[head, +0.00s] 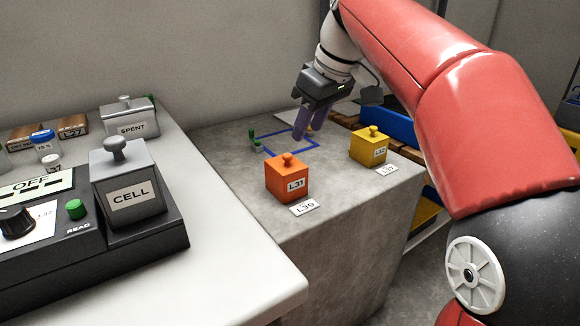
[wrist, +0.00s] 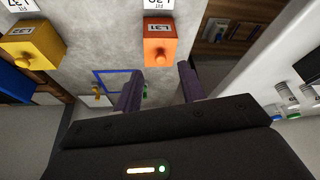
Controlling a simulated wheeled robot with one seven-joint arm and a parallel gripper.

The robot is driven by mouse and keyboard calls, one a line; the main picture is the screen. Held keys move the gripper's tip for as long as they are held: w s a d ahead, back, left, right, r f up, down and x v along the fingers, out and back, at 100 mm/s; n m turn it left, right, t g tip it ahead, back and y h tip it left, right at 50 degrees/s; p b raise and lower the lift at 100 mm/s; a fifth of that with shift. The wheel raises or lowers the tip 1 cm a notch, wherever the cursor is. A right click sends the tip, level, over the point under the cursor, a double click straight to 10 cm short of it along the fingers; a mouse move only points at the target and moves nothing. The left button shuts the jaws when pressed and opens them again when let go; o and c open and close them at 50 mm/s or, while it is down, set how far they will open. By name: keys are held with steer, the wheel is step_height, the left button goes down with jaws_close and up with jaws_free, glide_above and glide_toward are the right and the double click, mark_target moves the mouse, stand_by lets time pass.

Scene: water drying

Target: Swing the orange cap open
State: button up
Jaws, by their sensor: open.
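The orange cap (head: 284,182) is a box with a round knob on top and a label reading L31. It sits closed on the grey stone block (head: 340,215), beside a tag reading L39. In the wrist view the orange cap (wrist: 160,45) lies just beyond the fingertips, its knob facing them. My gripper (head: 300,134) is open and empty, pointing down over the blue outlined square, behind the orange cap and apart from it. Its two purple fingers (wrist: 159,75) also show in the wrist view. What is under the orange cap is hidden.
A yellow cap (head: 369,148) labelled L32 stands right of the orange one. The blue square (head: 273,152) has a small green-topped piece (head: 256,144) at its left corner. A white table (head: 240,268) at left carries the grey CELL box (head: 128,185) and SPENT box (head: 130,116).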

mark_target(288, 155)
steer(key=shift+n, duration=0.7)
steer(key=b+x, duration=0.1)
steer(key=x, duration=0.2)
steer(key=w+b+x, duration=0.1)
steer(key=x, duration=0.2)
steer(key=a+b+x, duration=0.1)
steer(key=x, duration=0.2)
steer(key=shift+w+r, duration=0.3)
jaws_close()
